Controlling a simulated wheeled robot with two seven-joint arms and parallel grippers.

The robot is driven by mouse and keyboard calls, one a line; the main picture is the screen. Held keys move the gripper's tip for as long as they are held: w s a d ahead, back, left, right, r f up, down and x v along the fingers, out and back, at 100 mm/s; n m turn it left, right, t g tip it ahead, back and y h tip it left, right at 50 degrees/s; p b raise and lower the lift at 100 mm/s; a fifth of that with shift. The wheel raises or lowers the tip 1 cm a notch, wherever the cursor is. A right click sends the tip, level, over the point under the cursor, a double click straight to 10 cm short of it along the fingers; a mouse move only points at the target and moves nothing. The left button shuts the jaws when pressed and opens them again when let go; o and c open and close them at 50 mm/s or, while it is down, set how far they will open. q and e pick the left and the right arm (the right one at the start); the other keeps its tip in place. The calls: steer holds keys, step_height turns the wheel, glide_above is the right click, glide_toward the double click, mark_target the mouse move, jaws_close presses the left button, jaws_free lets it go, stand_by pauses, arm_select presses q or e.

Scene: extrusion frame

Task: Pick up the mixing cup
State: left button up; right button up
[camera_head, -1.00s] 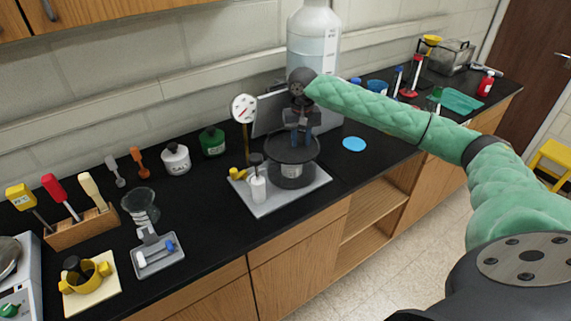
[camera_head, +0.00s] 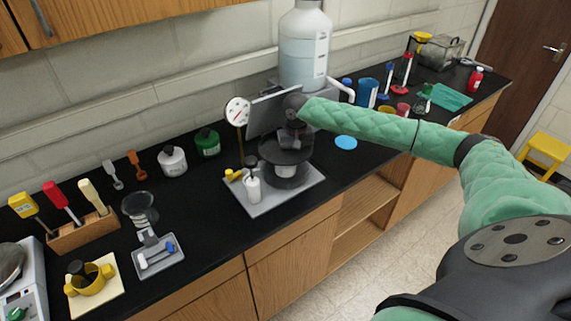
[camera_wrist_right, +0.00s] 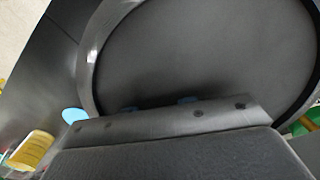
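A dark, wide-rimmed round vessel (camera_head: 284,150) stands on a grey plate (camera_head: 262,207) at the middle of the bench; I take it as the mixing cup, though a yellow two-handled cup (camera_head: 90,283) also sits at the lower left. A large dark round rim (camera_wrist_right: 88,65) and the inside below it fill most of the right wrist view. My right gripper (camera_head: 292,140) is over the dark vessel, low at its opening. Its fingertips are mostly hidden, so I cannot tell whether they touch or grip it. My left gripper is out of view.
A tilted grey panel (camera_head: 272,110) and a large clear jug (camera_head: 303,55) are behind. A blue disc (camera_head: 346,142) lies to the right.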

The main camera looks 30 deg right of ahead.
jaws_close()
steer(key=shift+r, duration=0.25)
